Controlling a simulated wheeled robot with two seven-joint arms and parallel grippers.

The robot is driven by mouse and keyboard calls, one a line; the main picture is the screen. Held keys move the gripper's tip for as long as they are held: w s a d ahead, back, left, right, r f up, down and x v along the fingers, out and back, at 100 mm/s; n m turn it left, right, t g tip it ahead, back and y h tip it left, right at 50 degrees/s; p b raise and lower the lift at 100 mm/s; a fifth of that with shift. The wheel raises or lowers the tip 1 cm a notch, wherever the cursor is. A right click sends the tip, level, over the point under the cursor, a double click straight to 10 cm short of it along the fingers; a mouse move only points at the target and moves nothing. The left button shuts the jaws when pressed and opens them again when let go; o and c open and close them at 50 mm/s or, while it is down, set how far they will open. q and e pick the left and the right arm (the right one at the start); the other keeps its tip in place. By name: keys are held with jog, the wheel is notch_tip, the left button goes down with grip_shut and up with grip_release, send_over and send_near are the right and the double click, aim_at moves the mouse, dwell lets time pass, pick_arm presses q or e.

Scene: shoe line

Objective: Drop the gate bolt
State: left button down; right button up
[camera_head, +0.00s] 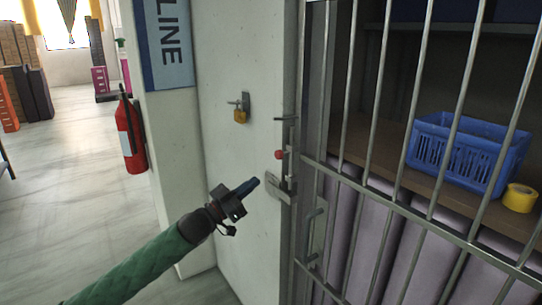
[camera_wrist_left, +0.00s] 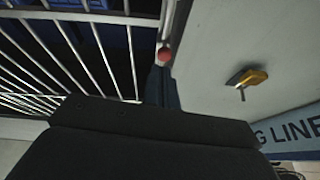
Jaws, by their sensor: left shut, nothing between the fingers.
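The barred metal gate (camera_head: 377,185) stands at the right, along the edge of a white wall. Its bolt has a red knob (camera_head: 279,154) at the gate's edge, above a grey metal bracket (camera_head: 280,190). My left gripper (camera_head: 254,183) comes in from the lower left, with its shut, empty fingers just left of the bracket and below the knob. In the left wrist view the red knob (camera_wrist_left: 164,54) shows just beyond the dark fingertips (camera_wrist_left: 163,75). I cannot tell whether the fingers touch the bolt. My right gripper is out of view.
A brass padlock (camera_head: 240,116) hangs on the white wall (camera_head: 225,60) above my gripper. Behind the bars are a shelf with a blue basket (camera_head: 460,150), a yellow tape roll (camera_head: 519,198) and purple rolls. A fire extinguisher (camera_head: 130,135) is at left; the floor there is open.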

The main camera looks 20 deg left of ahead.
pick_arm(q)
notch_tip(320, 180, up, 7)
jog(key=a+m+h, duration=0.2)
jog(key=h, duration=0.1)
jog(key=shift+s+f+g, duration=0.15)
jog(key=shift+g, duration=0.15)
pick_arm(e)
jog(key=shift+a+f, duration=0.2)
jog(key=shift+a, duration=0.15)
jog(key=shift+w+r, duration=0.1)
